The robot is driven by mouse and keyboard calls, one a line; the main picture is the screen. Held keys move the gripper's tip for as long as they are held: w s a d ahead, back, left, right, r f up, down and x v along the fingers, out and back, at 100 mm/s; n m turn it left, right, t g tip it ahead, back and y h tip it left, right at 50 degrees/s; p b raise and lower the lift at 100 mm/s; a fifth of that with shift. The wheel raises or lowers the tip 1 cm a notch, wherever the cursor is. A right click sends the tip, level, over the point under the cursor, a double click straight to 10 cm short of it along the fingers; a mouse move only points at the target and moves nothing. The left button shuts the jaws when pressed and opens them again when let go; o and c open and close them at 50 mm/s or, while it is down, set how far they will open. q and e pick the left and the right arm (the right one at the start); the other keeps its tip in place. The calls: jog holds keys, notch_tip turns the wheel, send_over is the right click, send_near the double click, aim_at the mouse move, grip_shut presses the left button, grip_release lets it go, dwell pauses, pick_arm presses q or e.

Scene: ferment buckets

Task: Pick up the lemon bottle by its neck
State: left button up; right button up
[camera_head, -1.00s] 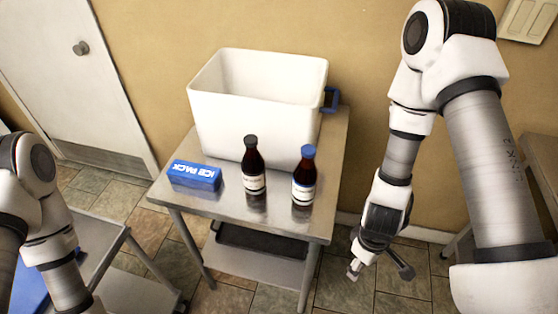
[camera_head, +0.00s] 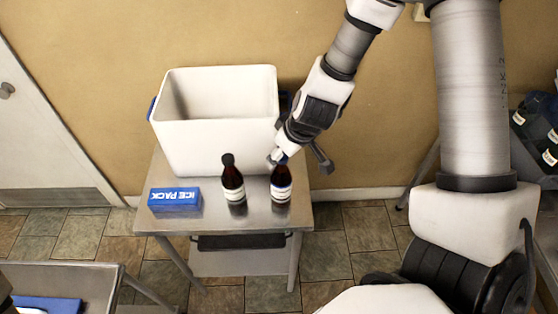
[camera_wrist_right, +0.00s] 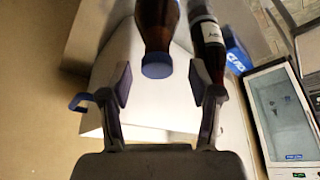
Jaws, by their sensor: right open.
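Two dark brown bottles stand upright on the steel table: a black-capped one (camera_head: 233,183) and, to its right, a blue-capped one (camera_head: 281,188). I cannot read which label says lemon. My right gripper (camera_head: 300,162) is open and empty, just above and beside the blue-capped bottle's neck. In the right wrist view, the blue-capped bottle (camera_wrist_right: 155,35) points its cap toward the gap between my open fingers (camera_wrist_right: 160,88). The black-capped bottle (camera_wrist_right: 208,42) lies outside the right finger there. My left gripper is out of view.
A white open bin (camera_head: 215,130) stands behind the bottles. A blue ice pack (camera_head: 174,199) lies left of them on the steel table (camera_head: 215,213). A crate with bottles (camera_head: 540,130) is at the far right, and a cart (camera_head: 85,282) at the lower left.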

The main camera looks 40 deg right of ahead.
jog(key=shift+b+x, duration=0.3)
jog(key=shift+x, duration=0.8)
jog(key=shift+s+d, duration=0.25)
jog(key=shift+d, duration=0.05)
jog(key=shift+a, duration=0.2)
grip_shut()
jog(key=shift+d+r, duration=0.1)
jog(key=shift+r, duration=0.05)
